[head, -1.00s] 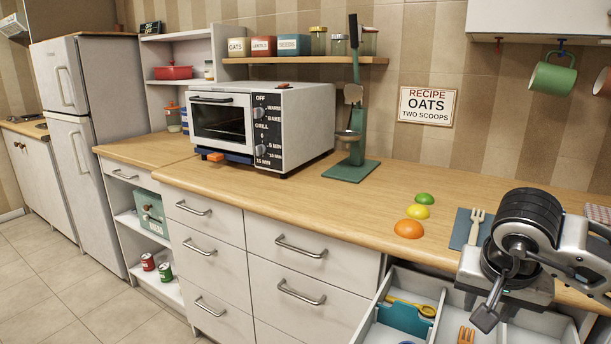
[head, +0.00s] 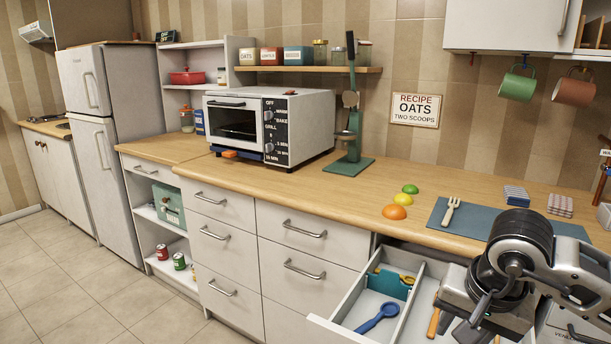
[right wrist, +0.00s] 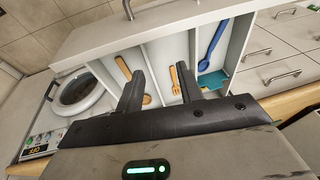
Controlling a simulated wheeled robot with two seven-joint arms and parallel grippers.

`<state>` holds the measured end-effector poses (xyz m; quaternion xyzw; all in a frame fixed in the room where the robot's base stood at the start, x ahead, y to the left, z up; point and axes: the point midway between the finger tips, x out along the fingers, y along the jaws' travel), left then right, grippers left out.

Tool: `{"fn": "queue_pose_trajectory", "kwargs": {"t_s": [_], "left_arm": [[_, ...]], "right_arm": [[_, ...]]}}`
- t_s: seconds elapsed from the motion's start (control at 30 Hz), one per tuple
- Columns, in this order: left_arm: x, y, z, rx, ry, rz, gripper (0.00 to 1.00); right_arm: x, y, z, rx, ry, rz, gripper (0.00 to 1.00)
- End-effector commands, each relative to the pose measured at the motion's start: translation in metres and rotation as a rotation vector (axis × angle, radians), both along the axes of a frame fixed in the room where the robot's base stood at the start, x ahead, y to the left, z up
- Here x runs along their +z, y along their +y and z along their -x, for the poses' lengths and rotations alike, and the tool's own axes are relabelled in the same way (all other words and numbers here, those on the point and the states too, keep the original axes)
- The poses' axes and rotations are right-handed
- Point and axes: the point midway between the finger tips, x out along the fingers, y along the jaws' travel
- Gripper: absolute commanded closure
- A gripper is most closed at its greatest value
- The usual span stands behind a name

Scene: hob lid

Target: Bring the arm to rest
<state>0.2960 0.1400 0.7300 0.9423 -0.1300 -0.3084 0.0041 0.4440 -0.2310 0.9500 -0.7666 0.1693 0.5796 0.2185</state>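My right arm reaches in from the right in the head view, with its gripper (head: 478,310) over the open drawer at the counter's front. In the right wrist view the two dark fingers of the right gripper (right wrist: 161,88) stand apart with nothing held between them. The open drawer (right wrist: 157,44) lies beyond the fingers, with wooden utensils and a blue spoon (right wrist: 212,42) in its compartments. The blue spoon also shows in the head view (head: 378,318). My left gripper is in neither view.
The counter carries a toaster oven (head: 270,125), a green stand (head: 349,166), coloured half-domes (head: 395,212) and a fork (head: 451,211) on a blue mat (head: 482,218). Mugs (head: 518,86) hang above. A washing machine (right wrist: 85,92) stands beside the drawer. The counter's middle is clear.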

Motion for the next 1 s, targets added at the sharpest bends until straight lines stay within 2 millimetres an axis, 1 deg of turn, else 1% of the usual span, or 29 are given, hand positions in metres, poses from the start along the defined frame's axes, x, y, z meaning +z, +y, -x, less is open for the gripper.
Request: {"fn": "queue_pose_trajectory", "kwargs": {"t_s": [0.03, 0.13, 0.27, 0.37, 0.43, 0.47, 0.5, 0.53, 0.57, 0.6, 0.67, 0.7, 0.73, 0.77, 0.8, 0.83, 0.87, 0.9, 0.97, 1.0], "left_arm": [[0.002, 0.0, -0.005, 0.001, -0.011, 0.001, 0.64], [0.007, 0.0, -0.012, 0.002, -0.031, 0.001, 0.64], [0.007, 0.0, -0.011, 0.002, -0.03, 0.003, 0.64], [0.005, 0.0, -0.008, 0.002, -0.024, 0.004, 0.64], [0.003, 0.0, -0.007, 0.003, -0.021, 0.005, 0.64], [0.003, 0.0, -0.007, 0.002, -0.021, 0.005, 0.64], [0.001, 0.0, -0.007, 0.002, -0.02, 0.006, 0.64], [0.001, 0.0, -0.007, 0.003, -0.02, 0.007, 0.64], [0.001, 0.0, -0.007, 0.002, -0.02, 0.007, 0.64], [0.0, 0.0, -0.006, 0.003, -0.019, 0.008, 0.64], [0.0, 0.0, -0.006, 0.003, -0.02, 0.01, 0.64], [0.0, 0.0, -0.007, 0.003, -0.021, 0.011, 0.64], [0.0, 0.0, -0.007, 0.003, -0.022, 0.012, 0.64], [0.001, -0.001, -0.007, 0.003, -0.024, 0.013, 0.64], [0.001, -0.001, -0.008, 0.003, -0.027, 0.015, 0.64], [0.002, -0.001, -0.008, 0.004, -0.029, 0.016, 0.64], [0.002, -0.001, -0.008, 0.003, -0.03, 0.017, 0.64], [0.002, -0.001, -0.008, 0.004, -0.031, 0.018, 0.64], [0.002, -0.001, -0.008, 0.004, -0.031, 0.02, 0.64], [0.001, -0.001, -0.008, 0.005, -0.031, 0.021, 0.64]], "right_arm": [[-0.008, 0.013, 0.005, 0.002, 0.026, -0.056, 0.63], [-0.02, 0.042, 0.016, -0.007, 0.076, -0.182, 0.63], [-0.033, 0.085, 0.037, -0.037, 0.173, -0.383, 0.63], [-0.038, 0.128, 0.06, -0.094, 0.298, -0.598, 0.63], [-0.034, 0.166, 0.082, -0.175, 0.444, -0.807, 0.63], [-0.028, 0.183, 0.093, -0.229, 0.527, -0.916, 0.63], [-0.016, 0.207, 0.106, -0.326, 0.673, -1.086, 0.63], [-0.003, 0.221, 0.113, -0.415, 0.793, -1.212, 0.63], [0.009, 0.231, 0.116, -0.511, 0.918, -1.329, 0.63], [0.026, 0.239, 0.116, -0.652, 1.09, -1.474, 0.63], [0.045, 0.239, 0.105, -0.888, 1.366, -1.666, 0.63], [0.051, 0.232, 0.094, -1.061, 1.56, -1.776, 0.63], [0.052, 0.224, 0.084, -1.198, 1.71, -1.845, 0.63], [0.048, 0.214, 0.073, -1.342, 1.865, -1.905, 0.63], [0.036, 0.197, 0.06, 1.441, -1.938, 1.836, 0.63], [0.022, 0.184, 0.052, 1.398, -1.841, 1.641, 0.63], [0.003, 0.17, 0.045, 1.347, -1.736, 1.454, 0.63], [-0.023, 0.154, 0.042, 1.274, -1.607, 1.239, 0.63], [-0.063, 0.133, 0.045, 1.164, -1.43, 0.971, 0.63], [-0.09, 0.123, 0.051, 1.092, -1.32, 0.821, 0.63]]}}
